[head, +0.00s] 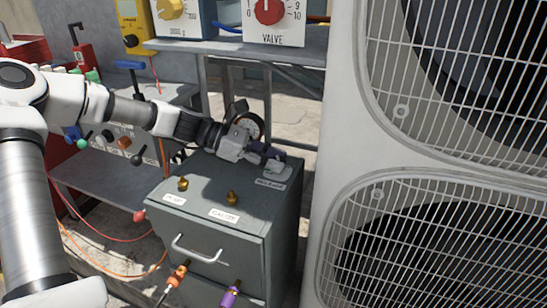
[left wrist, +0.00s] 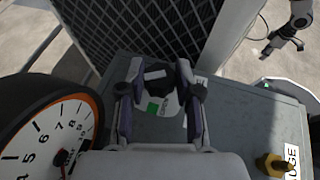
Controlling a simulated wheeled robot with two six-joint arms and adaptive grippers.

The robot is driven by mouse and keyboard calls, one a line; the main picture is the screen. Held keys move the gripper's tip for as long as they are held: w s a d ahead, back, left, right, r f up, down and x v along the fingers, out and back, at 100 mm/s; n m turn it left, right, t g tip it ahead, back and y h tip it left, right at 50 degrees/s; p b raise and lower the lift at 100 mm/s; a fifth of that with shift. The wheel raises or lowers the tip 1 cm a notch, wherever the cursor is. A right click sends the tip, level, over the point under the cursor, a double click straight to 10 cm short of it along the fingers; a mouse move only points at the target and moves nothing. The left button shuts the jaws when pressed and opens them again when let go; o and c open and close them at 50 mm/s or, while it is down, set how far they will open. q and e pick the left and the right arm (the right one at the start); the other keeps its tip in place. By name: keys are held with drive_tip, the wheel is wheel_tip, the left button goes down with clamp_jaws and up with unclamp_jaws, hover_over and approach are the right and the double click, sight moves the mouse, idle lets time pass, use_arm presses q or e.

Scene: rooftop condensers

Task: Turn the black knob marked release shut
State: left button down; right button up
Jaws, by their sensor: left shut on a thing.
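The black knob (left wrist: 155,75) sits on a pale grey plate (left wrist: 168,105) with a green patch and the word OPEN, on top of a grey cabinet (head: 205,247). In the head view the plate (head: 277,172) stands at the cabinet's back right corner, behind a label (head: 270,185) too small to read surely. My left gripper (head: 270,155) reaches over from the left; in the left wrist view its fingers (left wrist: 160,78) are on either side of the knob, shut on it. The fingers hide most of the knob in the head view. My right gripper (left wrist: 285,45) shows small in the left wrist view.
A round dial gauge (left wrist: 45,130) stands close beside my left gripper. Brass fittings (head: 183,183) (head: 232,198) rise from the cabinet top. A large white condenser (head: 345,150) with wire grilles stands close on the right. A shelf (head: 235,47) with valve boxes is behind.

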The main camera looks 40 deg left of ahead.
use_arm(q)
drive_tip(key=c, duration=0.8)
unclamp_jaws()
